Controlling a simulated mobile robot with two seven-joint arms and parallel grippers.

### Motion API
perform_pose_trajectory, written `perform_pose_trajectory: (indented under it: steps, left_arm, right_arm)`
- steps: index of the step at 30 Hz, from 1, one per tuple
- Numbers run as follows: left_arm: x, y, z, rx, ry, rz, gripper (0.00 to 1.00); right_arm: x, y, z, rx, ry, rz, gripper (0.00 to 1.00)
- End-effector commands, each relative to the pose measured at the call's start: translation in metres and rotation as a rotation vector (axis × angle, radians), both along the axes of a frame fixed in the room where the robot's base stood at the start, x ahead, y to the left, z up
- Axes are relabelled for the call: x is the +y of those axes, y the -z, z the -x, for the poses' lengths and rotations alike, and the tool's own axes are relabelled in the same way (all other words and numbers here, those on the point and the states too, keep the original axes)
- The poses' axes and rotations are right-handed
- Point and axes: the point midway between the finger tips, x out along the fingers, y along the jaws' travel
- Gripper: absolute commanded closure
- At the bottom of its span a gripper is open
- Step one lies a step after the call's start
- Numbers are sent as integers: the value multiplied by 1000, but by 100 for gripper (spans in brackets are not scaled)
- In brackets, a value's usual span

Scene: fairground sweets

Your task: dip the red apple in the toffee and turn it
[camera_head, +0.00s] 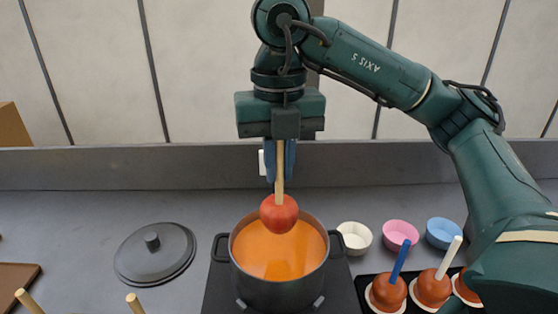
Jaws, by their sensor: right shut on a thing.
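The red apple (279,214) hangs upright from a pale wooden stick (279,188). My right gripper (280,172) points down and is shut on the stick, above the apple. The apple is over the dark pot (280,294), near its back rim. The pot holds orange toffee (277,253). I cannot tell whether the apple's underside touches the toffee. No coating shows on the visible part of the apple. My left gripper is not in view.
A dark lid (155,253) lies left of the pot. White (354,237), pink (400,233) and blue (444,232) cups stand to the right. Coated apples (388,291) with sticks stand on a black tray (364,282) at front right. Wooden stick ends (135,303) rise at front left.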

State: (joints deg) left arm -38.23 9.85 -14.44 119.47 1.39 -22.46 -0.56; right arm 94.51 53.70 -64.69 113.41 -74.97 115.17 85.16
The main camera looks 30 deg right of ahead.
Motion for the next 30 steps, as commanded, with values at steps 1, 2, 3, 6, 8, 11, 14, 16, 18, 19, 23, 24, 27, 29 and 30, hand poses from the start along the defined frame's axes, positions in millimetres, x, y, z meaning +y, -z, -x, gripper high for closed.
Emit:
perform_pose_trajectory:
  steps: [1,2,3,6,8,11,14,16,18,19,23,24,27,29,30]
  left_arm:
    - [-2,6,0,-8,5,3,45]
    - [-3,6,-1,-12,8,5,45]
    - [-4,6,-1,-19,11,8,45]
    - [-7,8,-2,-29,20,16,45]
    - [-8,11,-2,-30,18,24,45]
    - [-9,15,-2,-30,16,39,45]
    - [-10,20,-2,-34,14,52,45]
    - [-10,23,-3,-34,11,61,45]
    - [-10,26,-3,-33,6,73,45]
    - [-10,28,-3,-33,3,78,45]
    - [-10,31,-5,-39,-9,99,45]
    - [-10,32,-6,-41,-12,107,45]
    - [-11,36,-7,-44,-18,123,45]
    - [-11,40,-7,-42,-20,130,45]
    - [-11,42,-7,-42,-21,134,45]
  right_arm:
    - [0,9,0,-1,0,-1,100]
    - [0,12,0,-1,0,-1,100]
    - [0,16,0,-1,0,-1,100]
    - [0,24,0,0,0,0,100]
    - [0,29,0,-1,0,0,100]
    - [0,38,0,-1,0,0,100]
    - [0,47,0,0,0,0,100]
    - [0,54,0,0,0,0,100]
    - [0,60,0,0,0,-1,100]
    - [0,63,0,0,0,-1,100]
    - [0,74,0,0,-1,-1,100]
    - [0,78,0,0,-1,-1,100]
    - [0,87,0,0,0,-1,100]
    - [0,92,0,0,0,-1,100]
    - [0,96,0,0,0,0,100]
